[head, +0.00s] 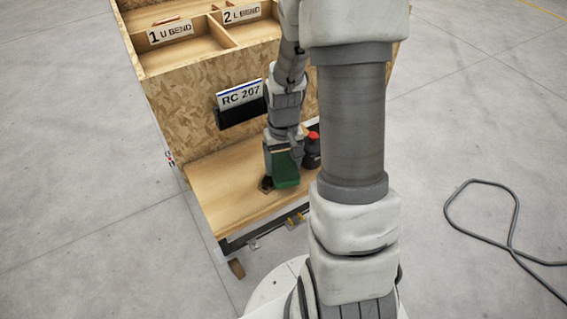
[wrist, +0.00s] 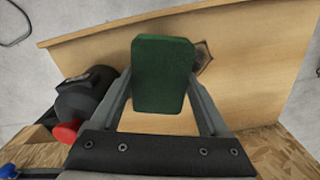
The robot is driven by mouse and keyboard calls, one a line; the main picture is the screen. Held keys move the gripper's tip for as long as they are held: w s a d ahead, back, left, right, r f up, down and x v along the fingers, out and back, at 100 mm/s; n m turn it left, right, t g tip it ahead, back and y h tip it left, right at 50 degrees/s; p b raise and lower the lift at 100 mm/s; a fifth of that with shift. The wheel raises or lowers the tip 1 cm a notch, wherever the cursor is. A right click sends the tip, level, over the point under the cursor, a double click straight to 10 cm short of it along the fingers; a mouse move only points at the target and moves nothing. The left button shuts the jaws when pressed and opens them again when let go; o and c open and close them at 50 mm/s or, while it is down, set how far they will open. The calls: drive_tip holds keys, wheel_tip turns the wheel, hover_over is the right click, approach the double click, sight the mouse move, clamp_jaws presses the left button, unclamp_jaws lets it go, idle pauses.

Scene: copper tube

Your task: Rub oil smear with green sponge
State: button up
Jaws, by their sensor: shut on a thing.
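The green sponge (head: 285,170) is held in my gripper (head: 283,152), over the wooden shelf (head: 230,205). In the wrist view the green sponge (wrist: 163,73) sits between the two fingers of my gripper (wrist: 162,98), which is shut on it. The oil smear (wrist: 203,57) is a dark brownish patch on the board, just right of the sponge and partly hidden by it. In the head view the oil smear (head: 266,184) shows at the sponge's left edge. I cannot tell whether the sponge touches the board.
A black bottle-like object with a red top (head: 312,150) stands close to the right of my gripper; it also shows in the wrist view (wrist: 85,105). Behind is a chipboard wall with an RC 207 sign (head: 241,94) and labelled bins (head: 185,52). The shelf's left part is clear.

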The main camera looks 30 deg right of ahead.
sight(271, 183)
drive_tip(key=shift+f+b, duration=0.8)
drive_tip(key=shift+f, duration=0.15)
drive_tip(key=shift+s+a+r, duration=0.1)
drive_tip(key=shift+a+r, duration=0.05)
drive_tip(key=shift+a, duration=1.8)
drive_tip(key=shift+a+b, duration=0.5)
drive_tip(key=shift+a, duration=1.45)
drive_tip(key=shift+d, duration=0.1)
drive_tip(key=shift+d+f, duration=0.15)
drive_tip(key=shift+d, duration=0.85)
drive_tip(key=shift+d+f, duration=0.1)
drive_tip(key=shift+d, duration=0.85)
drive_tip(key=shift+d+r, duration=0.1)
drive_tip(key=shift+d, duration=1.9)
